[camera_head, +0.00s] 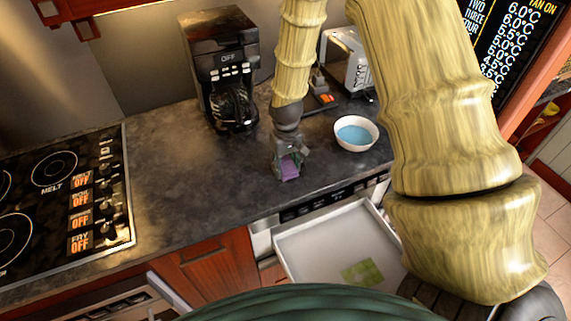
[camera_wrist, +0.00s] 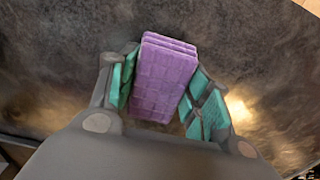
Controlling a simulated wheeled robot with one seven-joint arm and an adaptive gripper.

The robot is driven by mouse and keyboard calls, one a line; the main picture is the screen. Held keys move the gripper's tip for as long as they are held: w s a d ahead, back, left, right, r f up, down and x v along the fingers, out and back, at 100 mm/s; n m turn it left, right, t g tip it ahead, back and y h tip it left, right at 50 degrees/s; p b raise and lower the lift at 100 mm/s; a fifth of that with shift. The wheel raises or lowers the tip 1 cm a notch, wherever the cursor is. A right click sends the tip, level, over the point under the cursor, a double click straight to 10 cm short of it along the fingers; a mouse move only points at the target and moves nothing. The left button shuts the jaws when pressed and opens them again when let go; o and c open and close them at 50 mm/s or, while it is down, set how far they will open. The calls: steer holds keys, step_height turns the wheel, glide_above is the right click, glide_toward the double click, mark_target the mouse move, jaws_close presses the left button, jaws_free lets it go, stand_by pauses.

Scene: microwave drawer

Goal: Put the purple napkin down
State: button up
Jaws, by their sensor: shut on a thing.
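The purple napkin (camera_wrist: 163,80) is a folded, quilted block held between the teal-padded fingers of my gripper (camera_wrist: 160,100) in the wrist view. In the head view the napkin (camera_head: 289,168) shows as a small purple patch at the tip of my gripper (camera_head: 287,172). My gripper points down over the dark countertop (camera_head: 180,180), near its front edge above the open drawer. I cannot tell whether the napkin touches the counter. The fingers hide parts of its sides.
An open drawer (camera_head: 315,247) with a green square cloth (camera_head: 363,272) inside juts out below the counter. A white bowl with blue contents (camera_head: 355,133) stands right of my gripper. A coffee maker (camera_head: 222,70), a toaster (camera_head: 347,62) and a stovetop (camera_head: 60,200) are around. Counter left of my gripper is clear.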

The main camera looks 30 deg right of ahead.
mark_target(286, 164)
steer(key=shift+f, duration=0.15)
steer(key=o, duration=1)
steer(key=shift+r+b, duration=2.05)
steer(key=shift+r, duration=4.1)
